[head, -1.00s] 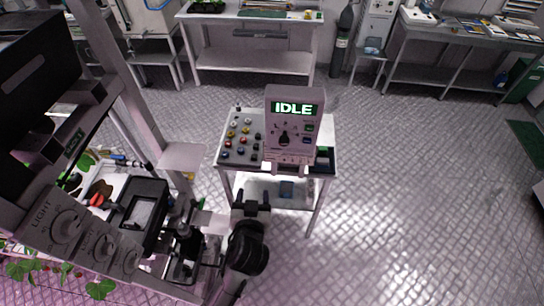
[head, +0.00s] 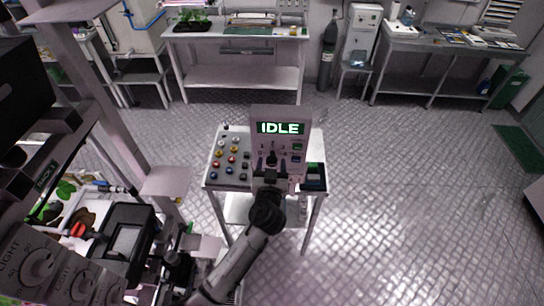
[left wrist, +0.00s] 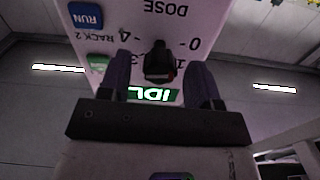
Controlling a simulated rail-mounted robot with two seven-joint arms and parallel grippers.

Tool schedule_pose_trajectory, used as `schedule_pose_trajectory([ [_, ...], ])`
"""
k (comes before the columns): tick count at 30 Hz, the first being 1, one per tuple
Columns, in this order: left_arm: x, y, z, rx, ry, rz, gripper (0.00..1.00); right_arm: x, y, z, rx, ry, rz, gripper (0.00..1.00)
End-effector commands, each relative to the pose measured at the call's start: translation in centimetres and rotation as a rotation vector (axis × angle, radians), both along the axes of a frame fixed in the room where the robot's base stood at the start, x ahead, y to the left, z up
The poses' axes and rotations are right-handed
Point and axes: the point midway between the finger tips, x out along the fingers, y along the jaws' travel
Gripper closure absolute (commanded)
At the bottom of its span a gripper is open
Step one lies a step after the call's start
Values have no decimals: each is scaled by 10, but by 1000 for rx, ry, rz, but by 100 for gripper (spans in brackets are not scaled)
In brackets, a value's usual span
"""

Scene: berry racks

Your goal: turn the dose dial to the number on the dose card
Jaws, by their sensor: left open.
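The dose dial (left wrist: 158,58) is a black knob on a pale panel, seen upside down in the left wrist view. Numbers ring it, with the word DOSE beyond. In the head view the dial (head: 271,157) is small, just above my gripper. I cannot tell which number it points to. My left gripper (left wrist: 160,78) is open, with one dark finger on each side of the dial; contact cannot be told. In the head view my left gripper (head: 270,172) is in front of the panel's lower part. I cannot make out a dose card. My right gripper is not in view.
The control box (head: 258,112) shows IDLE on its screen (head: 280,128). A blue RUN button (left wrist: 87,15) and a green RACK 2 button (left wrist: 98,62) are beside the dial. A sloped board of coloured knobs (head: 229,158) stands left of the box on the cart. Open floor lies right.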

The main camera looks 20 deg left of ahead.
Motion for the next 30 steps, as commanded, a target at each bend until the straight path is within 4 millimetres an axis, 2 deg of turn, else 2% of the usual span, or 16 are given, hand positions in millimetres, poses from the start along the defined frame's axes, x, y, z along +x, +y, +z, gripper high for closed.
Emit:
schedule_pose_trajectory([
  [7, 20, 6, 0, 1, 0, 0, 42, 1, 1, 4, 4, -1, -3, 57],
  [19, 24, 7, 0, 0, 0, 0, 42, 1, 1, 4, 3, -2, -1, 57],
  [30, 23, 7, 0, 0, 0, 0, 77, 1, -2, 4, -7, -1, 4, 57],
])
